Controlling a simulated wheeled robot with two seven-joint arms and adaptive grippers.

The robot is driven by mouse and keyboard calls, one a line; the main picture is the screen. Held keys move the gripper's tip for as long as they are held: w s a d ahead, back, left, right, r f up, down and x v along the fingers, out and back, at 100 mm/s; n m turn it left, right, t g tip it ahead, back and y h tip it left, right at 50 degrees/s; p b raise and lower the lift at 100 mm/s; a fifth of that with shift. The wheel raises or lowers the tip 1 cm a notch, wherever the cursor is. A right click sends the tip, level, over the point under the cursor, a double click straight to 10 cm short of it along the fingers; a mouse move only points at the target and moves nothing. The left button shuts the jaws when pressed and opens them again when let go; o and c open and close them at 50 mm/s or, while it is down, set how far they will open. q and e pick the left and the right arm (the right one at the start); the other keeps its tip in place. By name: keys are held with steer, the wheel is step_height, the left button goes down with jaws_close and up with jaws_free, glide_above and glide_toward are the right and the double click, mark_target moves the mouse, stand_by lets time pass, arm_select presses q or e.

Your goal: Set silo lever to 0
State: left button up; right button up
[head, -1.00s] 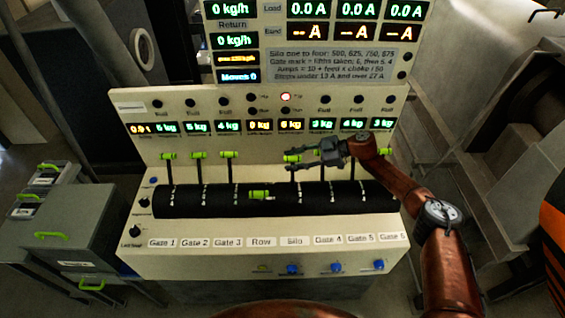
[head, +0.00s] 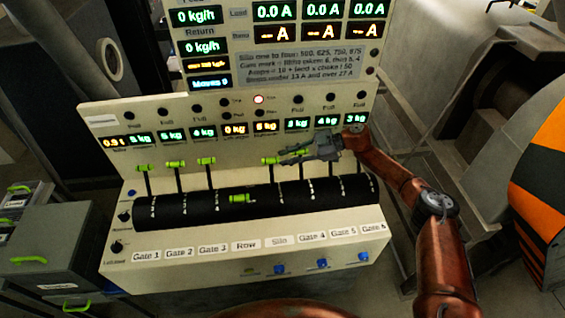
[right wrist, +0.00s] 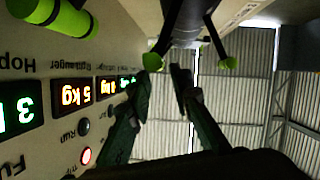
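The silo lever (head: 270,160) stands raised above the Silo label, with a green cross handle; I cannot read its mark on the scale. My right gripper (head: 282,157) points left along the panel, with its fingertips close to the right end of that handle. The fingers stand apart with a gap between them, as the right wrist view (right wrist: 164,75) shows. A green handle end lies just past the left fingertip there; it seems to be the silo lever's. I cannot tell whether the fingers touch it. My left gripper is out of view.
The Row lever (head: 240,198) is down, left of the silo lever. Gate 1 (head: 145,167), Gate 2 (head: 176,164) and Gate 3 (head: 206,160) levers stand raised. The Gate 4 lever is partly hidden behind my gripper. A grey drawer cabinet (head: 40,235) stands at left.

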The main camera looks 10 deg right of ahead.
steer(key=shift+n+t+y, duration=0.3)
steer(key=shift+n, duration=0.6)
steer(key=s+a+r+p, duration=0.1)
steer(key=p, duration=0.1)
steer(key=s+a+r+p, duration=0.1)
steer(key=s+a, duration=0.1)
steer(key=shift+s+r+p, duration=0.15)
steer(key=shift+r+p, duration=0.05)
steer(key=shift+p, duration=0.2)
jaws_close()
steer(key=s+f+n+t+b, duration=0.1)
steer(key=f, duration=0.1)
steer(key=s+a+f+n+t+b, duration=0.1)
steer(key=s+f+b, duration=0.1)
steer(key=s+a+f+n+t+y+b, duration=0.1)
steer(key=f+b, duration=0.1)
steer(key=f, duration=0.1)
steer(key=shift+s, duration=0.35)
steer(key=s+d+f+n+t+b, duration=0.2)
steer(key=s+d+t+b, duration=0.1)
steer(key=t+b, duration=0.25)
steer(key=n+t+h+b, duration=0.1)
steer(key=t+h+b, duration=0.1)
steer(key=t, duration=0.1)
glide_toward(268, 163)
steer(key=x, duration=0.4)
steer(key=shift+s+a+f, duration=0.1)
steer(key=shift+a+f, duration=0.05)
steer(key=shift+a, duration=0.55)
steer(key=shift+w, duration=0.8)
